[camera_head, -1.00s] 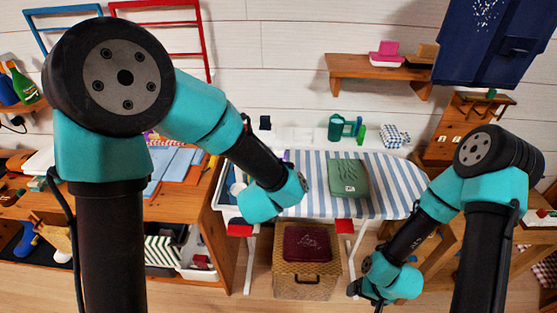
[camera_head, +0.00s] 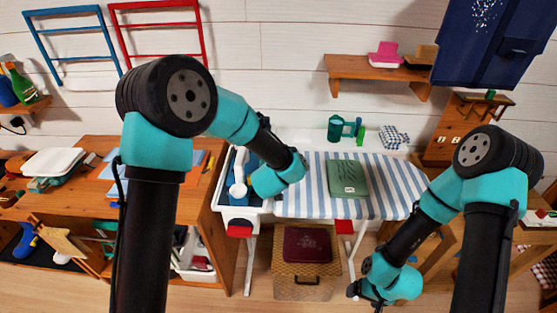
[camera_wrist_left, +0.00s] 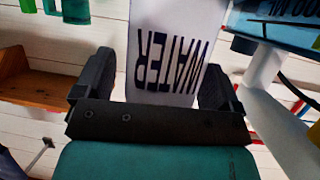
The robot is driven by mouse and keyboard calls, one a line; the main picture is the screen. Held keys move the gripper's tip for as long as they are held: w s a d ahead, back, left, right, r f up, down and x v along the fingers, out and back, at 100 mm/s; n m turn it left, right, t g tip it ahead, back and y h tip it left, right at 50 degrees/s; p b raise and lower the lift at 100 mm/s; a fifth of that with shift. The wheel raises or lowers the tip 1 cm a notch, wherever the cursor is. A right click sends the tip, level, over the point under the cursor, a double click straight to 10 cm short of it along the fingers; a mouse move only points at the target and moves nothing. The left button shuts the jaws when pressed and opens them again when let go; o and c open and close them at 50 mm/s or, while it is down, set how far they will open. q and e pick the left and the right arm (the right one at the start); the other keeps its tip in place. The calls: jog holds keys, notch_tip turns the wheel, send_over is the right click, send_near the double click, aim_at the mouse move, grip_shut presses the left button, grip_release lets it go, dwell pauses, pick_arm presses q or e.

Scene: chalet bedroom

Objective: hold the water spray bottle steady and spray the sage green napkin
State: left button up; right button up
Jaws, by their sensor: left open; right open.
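The water spray bottle (camera_wrist_left: 165,40) shows in the left wrist view as a white body with black WATER lettering. It stands between the spread fingers of my left gripper (camera_wrist_left: 155,75), which is open; contact cannot be told. In the head view my left wrist hides the fingers at the left end of the ironing board. The sage green napkin (camera_head: 347,175) lies folded on the blue-and-white striped board, right of my left gripper, with a small white tag. My right gripper (camera_head: 367,292) is open and empty, low at the right, in front of the board.
A white tray (camera_head: 258,208) at the board's left end holds a white-and-blue item (camera_head: 239,178). A green can (camera_head: 335,128) and a checked cloth (camera_head: 393,137) stand behind the board. A wicker basket (camera_head: 305,282) sits below. The board (camera_head: 398,190) is clear right of the napkin.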

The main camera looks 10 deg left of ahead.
pick_arm(q)
jog(key=shift+c, duration=0.3)
jog(key=c, duration=1.2)
pick_arm(e)
jog(key=shift+c, duration=0.2)
pick_arm(q)
jog(key=shift+o, duration=0.2)
pick_arm(e)
grip_shut()
jog(key=shift+w, duration=0.1)
dwell(0.5)
